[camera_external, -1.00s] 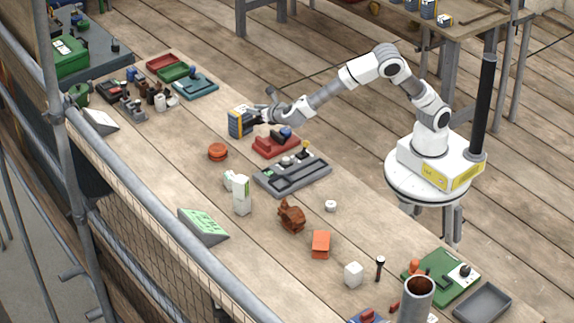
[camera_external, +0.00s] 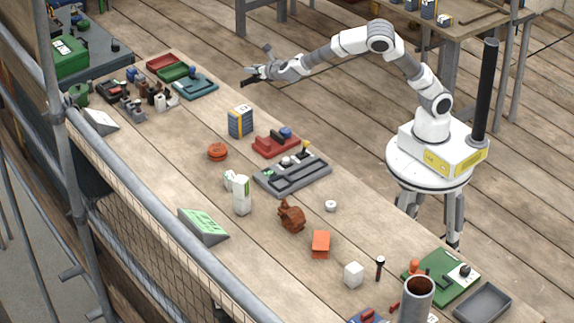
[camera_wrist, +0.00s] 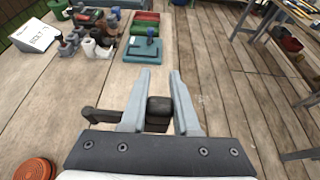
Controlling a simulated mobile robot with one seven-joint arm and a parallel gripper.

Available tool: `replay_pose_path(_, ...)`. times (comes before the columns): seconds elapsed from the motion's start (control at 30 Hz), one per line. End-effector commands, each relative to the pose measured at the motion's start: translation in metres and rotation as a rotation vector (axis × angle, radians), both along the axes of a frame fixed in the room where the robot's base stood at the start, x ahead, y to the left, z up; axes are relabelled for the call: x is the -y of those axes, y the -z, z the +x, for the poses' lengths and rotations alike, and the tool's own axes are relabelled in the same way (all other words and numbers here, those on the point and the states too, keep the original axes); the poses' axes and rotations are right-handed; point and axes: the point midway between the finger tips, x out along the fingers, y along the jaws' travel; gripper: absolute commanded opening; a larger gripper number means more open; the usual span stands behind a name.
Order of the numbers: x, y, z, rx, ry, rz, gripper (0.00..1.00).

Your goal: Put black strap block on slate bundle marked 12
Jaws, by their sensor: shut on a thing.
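My gripper (camera_external: 255,73) is up in the air over the workbench, beyond and above a blue-grey slate bundle with yellow bands (camera_external: 240,121). The bundle stands upright on the bench, apart from the gripper; its number cannot be read. In the wrist view, my gripper (camera_wrist: 160,76) has its two grey fingers shut on the black strap block (camera_wrist: 159,107), with a dark bar sticking out to the left. The block (camera_external: 248,84) shows only as a small dark shape in the external view. The bundle is not seen in the wrist view.
A red tray (camera_external: 268,150) and a grey compartment tray (camera_external: 293,181) lie right of the bundle. Orange discs (camera_external: 217,152) lie in front. Teal (camera_external: 195,88) and green trays and small tools stand at the far left. More bundles (camera_external: 428,9) stand on a back table.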

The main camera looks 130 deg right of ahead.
Motion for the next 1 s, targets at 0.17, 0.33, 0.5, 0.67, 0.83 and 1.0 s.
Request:
replay_pose_path(0.17,-0.007,0.023,0.038,-0.001,-0.001,0.000,0.00)
replay_pose_path(0.33,-0.010,0.034,0.056,0.000,0.000,-0.001,0.00)
replay_pose_path(0.5,-0.011,0.046,0.059,-0.001,0.002,0.000,0.00)
replay_pose_path(0.67,-0.011,0.071,0.059,-0.003,0.000,0.000,0.00)
replay_pose_path(0.83,-0.011,0.076,0.059,0.001,0.001,0.000,0.00)
replay_pose_path(1.0,-0.011,0.077,0.059,0.001,0.001,0.000,0.00)
